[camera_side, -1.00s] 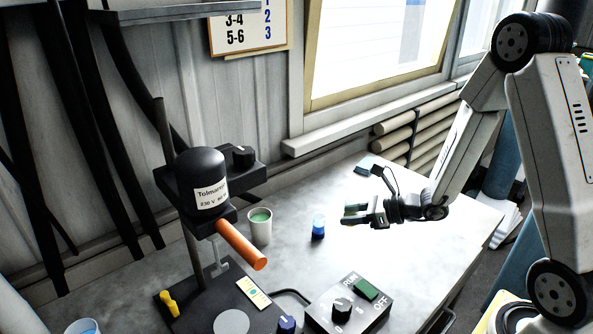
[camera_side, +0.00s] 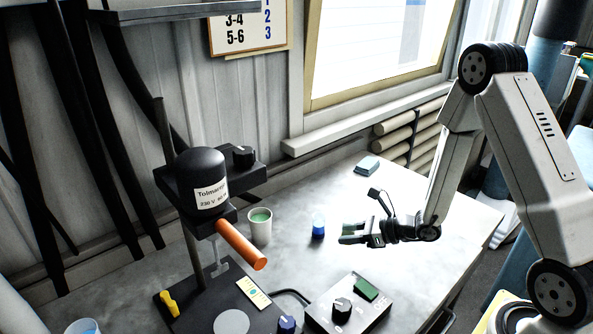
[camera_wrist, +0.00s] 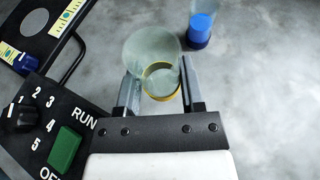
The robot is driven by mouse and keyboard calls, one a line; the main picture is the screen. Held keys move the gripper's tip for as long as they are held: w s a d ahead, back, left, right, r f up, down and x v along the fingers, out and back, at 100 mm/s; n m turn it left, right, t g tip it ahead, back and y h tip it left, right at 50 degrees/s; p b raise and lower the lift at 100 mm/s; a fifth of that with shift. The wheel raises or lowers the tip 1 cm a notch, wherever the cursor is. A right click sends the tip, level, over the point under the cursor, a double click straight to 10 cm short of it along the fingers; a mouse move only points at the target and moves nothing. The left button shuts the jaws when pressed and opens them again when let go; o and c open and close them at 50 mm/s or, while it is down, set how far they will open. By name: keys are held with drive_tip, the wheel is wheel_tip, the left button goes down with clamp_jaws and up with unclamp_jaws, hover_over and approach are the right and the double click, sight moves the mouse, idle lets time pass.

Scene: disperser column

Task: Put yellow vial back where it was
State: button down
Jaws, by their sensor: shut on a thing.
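In the wrist view, the yellow vial (camera_wrist: 162,80) shows as a clear glass piece with a yellow ring, between the two fingers of my gripper (camera_wrist: 159,92). Its wide pale glass end is on the far side of the ring. In the side view, my gripper (camera_side: 352,232) is over the right part of the bench, just right of the blue vial. A greenish piece shows at its jaws; the yellow ring cannot be made out there. My gripper is shut on the vial.
A blue vial (camera_side: 318,226) stands on the bench (camera_side: 420,205), also in the wrist view (camera_wrist: 200,27). A white cup (camera_side: 260,228) with green liquid stands left of it. The control box (camera_side: 347,305) is in front, the disperser (camera_side: 205,185) left.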

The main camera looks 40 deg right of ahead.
sight(347, 257)
drive_tip(key=shift+f, duration=0.8)
drive_tip(key=shift+f, duration=0.1)
drive_tip(key=shift+f, duration=1.7)
drive_tip(key=shift+c, duration=1)
unclamp_jaws()
drive_tip(key=shift+f, duration=0.1)
drive_tip(key=shift+s+d+r, duration=0.1)
drive_tip(key=shift+d+r, duration=0.05)
drive_tip(key=shift+r, duration=0.05)
drive_tip(key=shift+v, duration=5.85)
